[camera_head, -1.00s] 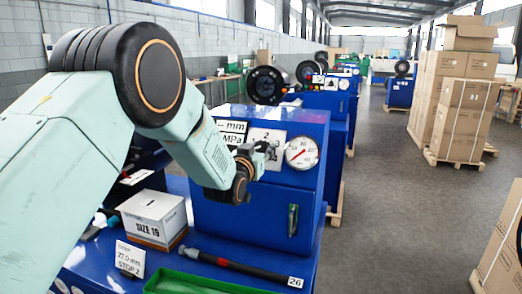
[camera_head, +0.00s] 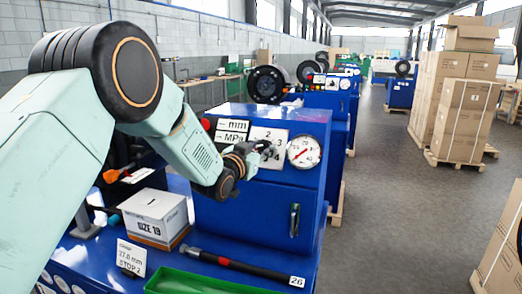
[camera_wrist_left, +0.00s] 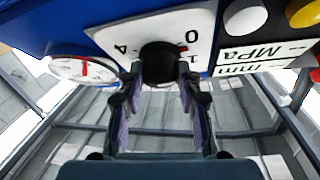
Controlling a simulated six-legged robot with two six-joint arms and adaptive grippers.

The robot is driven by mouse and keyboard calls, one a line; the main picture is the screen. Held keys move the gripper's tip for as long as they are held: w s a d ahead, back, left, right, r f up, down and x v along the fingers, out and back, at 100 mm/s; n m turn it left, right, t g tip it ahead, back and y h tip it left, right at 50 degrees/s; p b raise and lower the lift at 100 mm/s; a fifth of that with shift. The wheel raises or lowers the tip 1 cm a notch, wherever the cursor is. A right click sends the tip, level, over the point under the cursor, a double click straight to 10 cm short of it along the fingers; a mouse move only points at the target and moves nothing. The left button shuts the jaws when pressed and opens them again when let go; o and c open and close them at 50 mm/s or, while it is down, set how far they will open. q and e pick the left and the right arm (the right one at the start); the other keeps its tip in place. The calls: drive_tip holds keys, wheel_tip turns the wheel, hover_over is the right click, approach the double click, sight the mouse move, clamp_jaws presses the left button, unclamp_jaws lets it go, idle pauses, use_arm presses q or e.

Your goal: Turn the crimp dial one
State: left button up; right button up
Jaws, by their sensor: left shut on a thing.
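The crimp dial is a black round knob (camera_wrist_left: 160,62) on a white number plate (camera_wrist_left: 118,32), seen in the wrist view. My left gripper (camera_wrist_left: 161,82) has a finger on each side of it and is shut on it. Digits 0, 1 and 4 show around the knob, and a small red mark lies at its right edge beside the 1. My right gripper is not in view.
A pressure gauge (camera_head: 303,152) is right of the plate; mm and MPa labels (camera_head: 232,131) and buttons are left. Below stand a white SIZE 19 box (camera_head: 153,218), a STOP 2 card (camera_head: 130,257), a black tool (camera_head: 240,266) and a green tray (camera_head: 195,284).

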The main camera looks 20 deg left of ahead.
use_arm(q)
drive_tip(key=m, duration=0.1)
drive_tip(key=m+h, duration=0.1)
drive_tip(key=shift+a+r+m+g, duration=0.15)
drive_tip(key=shift+r+m+g, duration=0.15)
drive_tip(key=m+g+h+p, duration=0.1)
drive_tip(key=m+h, duration=0.1)
drive_tip(key=m, duration=0.1)
drive_tip(key=shift+w+a+r+p, duration=0.1)
drive_tip(key=shift+r+p, duration=0.05)
drive_tip(key=shift+p, duration=0.25)
drive_tip(key=shift+w+m+g+h+p, duration=0.1)
drive_tip(key=shift+m+g+h+p, duration=0.55)
drive_tip(key=shift+m+p, duration=0.65)
drive_tip(key=shift+m+g+h+p, duration=0.45)
drive_tip(key=shift+m+g+p, duration=0.3)
drive_tip(key=shift+m, duration=0.95)
drive_tip(key=o, duration=0.9)
drive_tip(key=shift+c, duration=0.2)
drive_tip(key=o, duration=0.3)
drive_tip(key=shift+f, duration=0.2)
